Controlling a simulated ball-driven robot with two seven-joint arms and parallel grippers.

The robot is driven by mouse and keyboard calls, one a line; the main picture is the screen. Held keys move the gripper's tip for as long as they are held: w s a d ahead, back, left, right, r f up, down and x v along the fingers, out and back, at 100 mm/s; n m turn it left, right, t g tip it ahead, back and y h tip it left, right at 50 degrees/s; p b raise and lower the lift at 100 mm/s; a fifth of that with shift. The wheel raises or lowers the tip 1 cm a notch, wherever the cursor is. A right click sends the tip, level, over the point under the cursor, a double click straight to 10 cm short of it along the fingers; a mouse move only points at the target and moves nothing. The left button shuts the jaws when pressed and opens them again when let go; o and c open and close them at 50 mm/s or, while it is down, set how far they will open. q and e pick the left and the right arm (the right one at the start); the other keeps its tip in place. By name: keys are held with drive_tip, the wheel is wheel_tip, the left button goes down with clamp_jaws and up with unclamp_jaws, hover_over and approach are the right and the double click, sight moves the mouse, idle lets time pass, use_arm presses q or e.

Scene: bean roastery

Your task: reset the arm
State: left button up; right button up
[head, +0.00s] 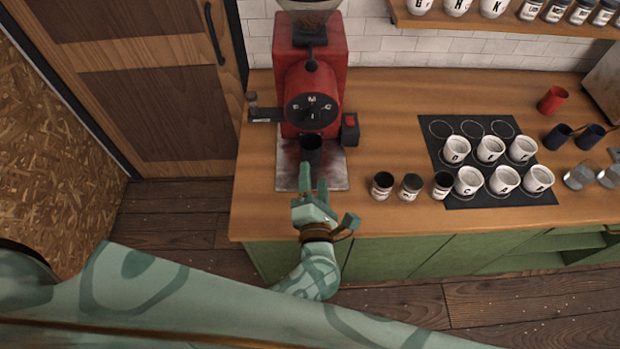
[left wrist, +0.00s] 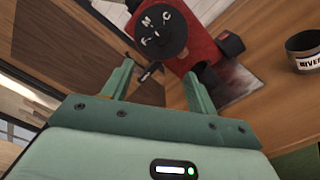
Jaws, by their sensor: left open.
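My left gripper (head: 313,181) is open in the head view, at the front edge of the counter, just in front of the red grinder (head: 311,65). In the left wrist view its two fingers (left wrist: 158,82) stand apart with nothing between them. A dark cup (head: 311,147) stands on the grinder's metal tray (head: 288,178), just beyond the fingertips. In the left wrist view the dark cup (left wrist: 208,74) shows partly behind the right finger, outside the gap. Whether finger and cup touch is unclear. My right gripper is not in view.
Several small labelled jars (head: 382,186) stand right of the tray. A black mat (head: 437,148) holds several white lettered cups (head: 505,180). A red cup (head: 552,99), dark blue cups (head: 558,137) and glasses (head: 579,177) stand farther right. The counter (head: 390,110) behind the jars is clear.

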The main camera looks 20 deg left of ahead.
use_arm(q)
drive_tip(key=d+f+m+h+b, duration=0.1)
drive_tip(key=d+f+m+h, duration=0.6)
drive_tip(key=m, duration=0.7)
drive_tip(key=s+a+f+m+g+h+b, duration=0.1)
drive_tip(key=s+a+f+m+g+b, duration=0.25)
drive_tip(key=f, duration=0.75)
drive_tip(key=s+a+f+m+g+h+b, duration=0.1)
drive_tip(key=s+f+m+g+h+b, duration=0.15)
drive_tip(key=s+f+m, duration=0.65)
drive_tip(key=s+a+f+m+g+y+b, duration=0.1)
drive_tip(key=s+a+f+g+b, duration=0.2)
drive_tip(key=s+a+f, duration=0.3)
drive_tip(key=s+a+f+m+g+y+b, duration=0.2)
drive_tip(key=s+a+f+g+b, duration=0.2)
drive_tip(key=s+f, duration=0.6)
drive_tip(key=s+a+f+m+g+y+b, duration=0.1)
drive_tip(key=s+a+f+b, duration=0.4)
drive_tip(key=f, duration=1.1)
drive_tip(key=s+a+g+y, duration=0.1)
drive_tip(key=s+a+g, duration=0.1)
drive_tip(key=s+a, duration=0.1)
drive_tip(key=shift+s+a+g+b, duration=0.2)
drive_tip(key=shift+a+g+b, duration=0.1)
drive_tip(key=shift+a+b, duration=0.15)
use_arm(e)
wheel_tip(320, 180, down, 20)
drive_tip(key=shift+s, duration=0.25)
